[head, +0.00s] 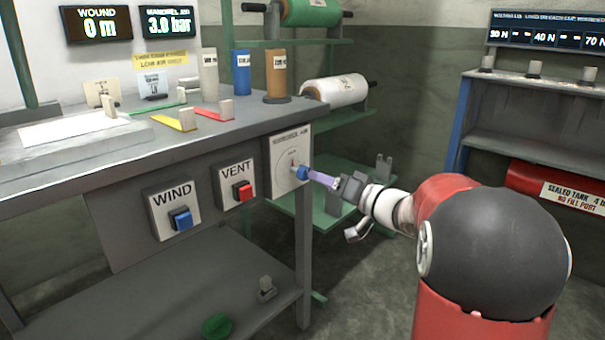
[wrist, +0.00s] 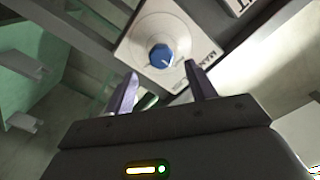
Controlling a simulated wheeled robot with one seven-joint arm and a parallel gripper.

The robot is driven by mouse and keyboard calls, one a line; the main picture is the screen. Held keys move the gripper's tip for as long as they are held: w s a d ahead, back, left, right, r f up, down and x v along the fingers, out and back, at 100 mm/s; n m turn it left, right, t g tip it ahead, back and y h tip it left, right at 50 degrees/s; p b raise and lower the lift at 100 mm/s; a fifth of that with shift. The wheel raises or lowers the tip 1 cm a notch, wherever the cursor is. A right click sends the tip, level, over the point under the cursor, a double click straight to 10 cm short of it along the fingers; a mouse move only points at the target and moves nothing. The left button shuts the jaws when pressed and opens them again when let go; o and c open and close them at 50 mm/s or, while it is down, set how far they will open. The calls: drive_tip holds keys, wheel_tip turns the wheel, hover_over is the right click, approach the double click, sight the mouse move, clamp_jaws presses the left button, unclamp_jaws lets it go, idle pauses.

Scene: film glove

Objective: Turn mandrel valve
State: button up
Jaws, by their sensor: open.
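The mandrel valve is a blue round knob (head: 303,172) on a white dial plate (head: 281,150) at the right end of the bench front. In the wrist view the blue knob (wrist: 160,56) has a pale pointer line and sits on its round dial, ahead of the fingers. My gripper (head: 315,175) reaches it from the right in the head view, its fingertips close to the knob. In the wrist view my gripper (wrist: 160,82) is open, with one purple finger on each side and nothing between them. I cannot tell whether a fingertip touches the knob.
Left of the valve are the VENT panel with a red button (head: 242,190) and the WIND panel with a blue button (head: 180,218). The workbench top (head: 150,150) carries several small items. A green rack (head: 345,180) with rolls stands behind my gripper. The display reads 3.0 bar.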

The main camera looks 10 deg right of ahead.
sight(305, 174)
drive_tip(key=p+x, duration=0.1)
drive_tip(key=x, duration=0.5)
drive_tip(key=shift+w+a, duration=0.25)
drive_tip(key=shift+a, duration=0.05)
drive_tip(key=c, duration=1)
drive_tip(key=shift+o, duration=0.2)
